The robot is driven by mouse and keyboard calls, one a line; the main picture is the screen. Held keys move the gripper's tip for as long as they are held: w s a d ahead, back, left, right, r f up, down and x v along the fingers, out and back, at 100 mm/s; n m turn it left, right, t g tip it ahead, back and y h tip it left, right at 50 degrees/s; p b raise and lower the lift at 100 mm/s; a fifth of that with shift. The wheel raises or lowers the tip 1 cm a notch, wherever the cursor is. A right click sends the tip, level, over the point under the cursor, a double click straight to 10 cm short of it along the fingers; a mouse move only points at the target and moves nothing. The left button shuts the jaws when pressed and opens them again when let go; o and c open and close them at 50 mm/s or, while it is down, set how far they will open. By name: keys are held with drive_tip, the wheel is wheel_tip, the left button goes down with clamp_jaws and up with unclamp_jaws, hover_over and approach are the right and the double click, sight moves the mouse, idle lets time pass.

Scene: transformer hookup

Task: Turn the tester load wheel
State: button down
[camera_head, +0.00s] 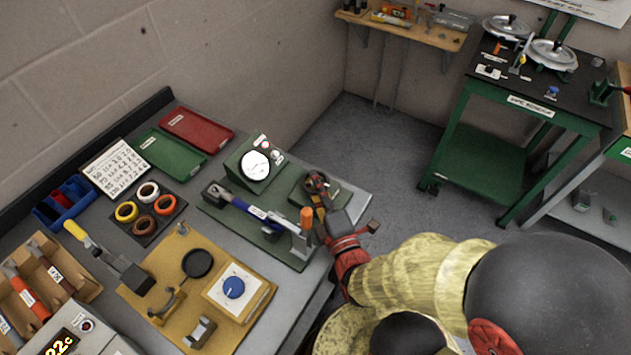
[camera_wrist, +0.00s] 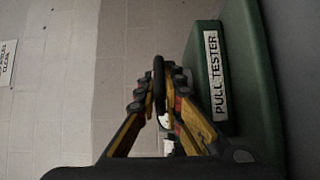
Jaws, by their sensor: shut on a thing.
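The green pull tester (camera_head: 292,258) stands at the right end of the grey bench, with a blue cylinder lying along it. Its green housing also shows in the wrist view (camera_wrist: 240,60), with the label "PULL TESTER". The dark load wheel (camera_wrist: 158,78) is seen nearly edge-on in the wrist view, between my fingertips. My gripper (camera_head: 318,190) is at the tester's right side in the head view and largely covers the wheel there. In the wrist view my gripper (camera_wrist: 160,95) is shut on the wheel's rim. The wheel's hub and far side are hidden.
A round white gauge (camera_head: 255,165) stands behind the tester. A yellow board (camera_head: 190,250) with a blue knob lies to the left. Green (camera_head: 170,153) and red (camera_head: 197,130) trays lie at the back. Open floor separates the bench from a green cart (camera_head: 492,170).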

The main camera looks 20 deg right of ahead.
drive_tip(key=shift+f, duration=0.1)
drive_tip(key=c, duration=2.2)
unclamp_jaws()
